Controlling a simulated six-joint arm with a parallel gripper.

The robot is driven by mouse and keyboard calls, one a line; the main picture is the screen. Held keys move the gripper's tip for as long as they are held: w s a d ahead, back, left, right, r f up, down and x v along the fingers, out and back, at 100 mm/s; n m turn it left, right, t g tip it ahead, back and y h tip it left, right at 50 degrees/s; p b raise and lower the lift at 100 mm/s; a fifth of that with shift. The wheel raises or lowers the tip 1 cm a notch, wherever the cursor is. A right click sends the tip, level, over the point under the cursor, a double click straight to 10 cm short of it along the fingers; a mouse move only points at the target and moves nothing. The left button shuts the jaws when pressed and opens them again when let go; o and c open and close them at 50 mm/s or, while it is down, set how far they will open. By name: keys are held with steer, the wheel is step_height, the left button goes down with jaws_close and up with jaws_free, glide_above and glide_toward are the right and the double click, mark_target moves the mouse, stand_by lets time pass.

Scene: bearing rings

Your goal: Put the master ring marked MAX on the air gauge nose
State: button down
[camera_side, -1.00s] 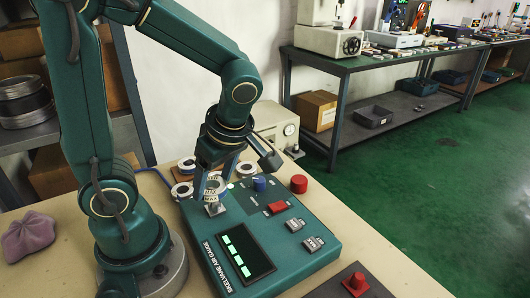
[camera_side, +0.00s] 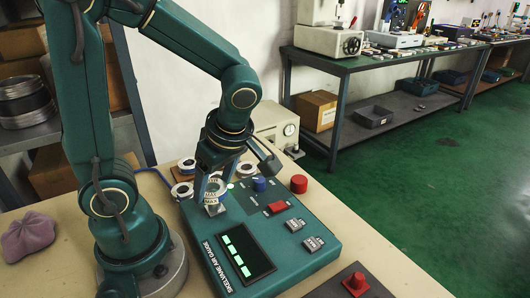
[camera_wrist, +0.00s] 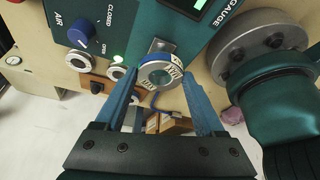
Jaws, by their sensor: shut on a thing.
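The MAX master ring (camera_side: 214,188) is a pale metal ring with a white lettered band that seems to read MAX. It also shows in the wrist view (camera_wrist: 160,74), with blue on its band. My gripper (camera_side: 213,192) is shut on it, one blue finger on each side (camera_wrist: 160,76). The ring is at the air gauge nose, above the metal block (camera_wrist: 158,47) on the green air gauge (camera_side: 290,255). The nose itself is hidden by the ring and fingers, so I cannot tell whether the ring is around it.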

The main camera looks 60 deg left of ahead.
steer(key=shift+f, duration=0.3)
steer(key=shift+f, duration=0.65)
steer(key=shift+f, duration=0.75)
stand_by(1.1)
jaws_free()
steer(key=shift+r, duration=0.1)
steer(key=shift+r, duration=3.65)
